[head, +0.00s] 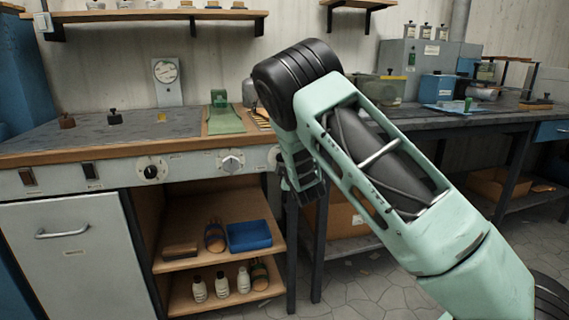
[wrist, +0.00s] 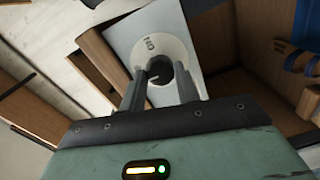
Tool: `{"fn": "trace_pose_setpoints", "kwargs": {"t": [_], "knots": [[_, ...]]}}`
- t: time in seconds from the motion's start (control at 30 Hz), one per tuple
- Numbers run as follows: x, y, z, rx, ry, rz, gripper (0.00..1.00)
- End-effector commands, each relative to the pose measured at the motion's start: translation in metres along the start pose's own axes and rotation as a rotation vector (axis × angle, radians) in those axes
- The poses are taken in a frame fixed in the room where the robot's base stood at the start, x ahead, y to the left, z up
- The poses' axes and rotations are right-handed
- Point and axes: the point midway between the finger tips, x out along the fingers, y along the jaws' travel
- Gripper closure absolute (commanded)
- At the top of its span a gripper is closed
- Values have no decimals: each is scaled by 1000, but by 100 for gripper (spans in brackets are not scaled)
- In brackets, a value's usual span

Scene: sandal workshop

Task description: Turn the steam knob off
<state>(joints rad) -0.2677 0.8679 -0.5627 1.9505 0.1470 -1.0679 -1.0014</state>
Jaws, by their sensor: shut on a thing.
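In the wrist view my gripper (wrist: 160,84) is shut on a dark round knob (wrist: 157,70). The knob sits in a white dial (wrist: 176,50) on a pale panel, with the letters "ON" printed near its rim. A short light mark shows on the knob's face. In the head view my gripper (head: 288,178) is at the right end of the bench's front panel, largely covering a round white dial (head: 273,156). No label naming the knob as steam is readable.
A black knob (head: 151,171) and a grey knob (head: 231,163) are farther left on the panel, beside two dark switches. A gauge (head: 166,72) stands behind the worktop.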

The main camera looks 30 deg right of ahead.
Motion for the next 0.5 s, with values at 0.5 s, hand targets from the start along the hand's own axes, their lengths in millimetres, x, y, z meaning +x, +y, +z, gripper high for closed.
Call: {"fn": "trace_pose_setpoints", "kwargs": {"t": [0.5], "knots": [[0, -1, 0, -72, -2, -2, 91]]}}
